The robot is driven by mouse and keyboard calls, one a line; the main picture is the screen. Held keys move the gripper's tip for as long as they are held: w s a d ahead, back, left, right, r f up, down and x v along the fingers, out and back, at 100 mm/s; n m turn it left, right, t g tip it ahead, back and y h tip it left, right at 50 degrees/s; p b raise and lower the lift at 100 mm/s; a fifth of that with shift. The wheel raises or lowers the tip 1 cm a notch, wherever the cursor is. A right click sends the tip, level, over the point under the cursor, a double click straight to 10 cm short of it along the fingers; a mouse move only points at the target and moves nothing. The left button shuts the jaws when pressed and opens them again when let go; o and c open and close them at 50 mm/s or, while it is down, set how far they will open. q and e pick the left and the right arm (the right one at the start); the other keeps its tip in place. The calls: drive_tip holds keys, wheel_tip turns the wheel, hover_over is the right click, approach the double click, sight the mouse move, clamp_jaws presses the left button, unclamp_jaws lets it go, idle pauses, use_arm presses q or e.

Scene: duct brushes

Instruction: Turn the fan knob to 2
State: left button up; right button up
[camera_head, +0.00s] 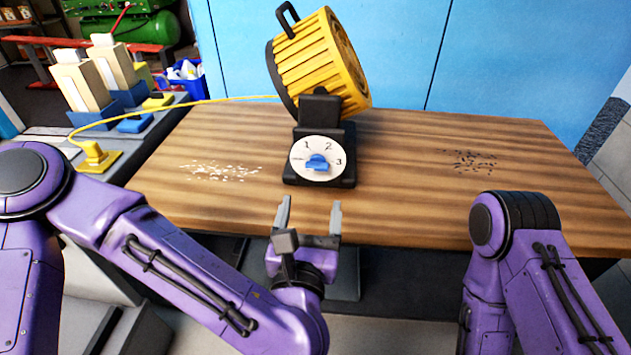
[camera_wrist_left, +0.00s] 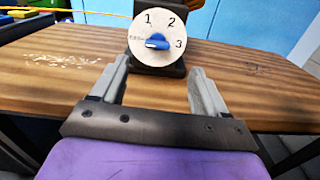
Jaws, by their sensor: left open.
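A yellow fan (camera_head: 318,65) with a black handle stands on the wooden table, tilted on a black base (camera_head: 344,166). On the base is a white round dial (camera_head: 304,147) marked 1, 2 and 3. The blue fan knob (camera_head: 317,162) sits at the dial's middle, its bar lying roughly level; its exact setting is hard to read. The knob also shows in the left wrist view (camera_wrist_left: 157,42), beyond the fingers. My left gripper (camera_head: 308,215) is open and empty, in front of the dial and apart from it. My right gripper is out of view.
The wooden table (camera_head: 420,170) holds pale flakes (camera_head: 221,170) on the left and dark bits (camera_head: 470,160) on the right. A yellow cord runs left to a yellow plug (camera_head: 95,158) by wooden blocks and blue holders. The table beside the fan is otherwise clear.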

sight(316, 167)
use_arm(q)
drive_tip(key=shift+n, duration=0.3)
drive_tip(key=w, duration=1)
drive_tip(key=shift+w+d+f, duration=0.2)
drive_tip(key=shift+w+d, duration=0.15)
drive_tip(key=c, duration=1.1)
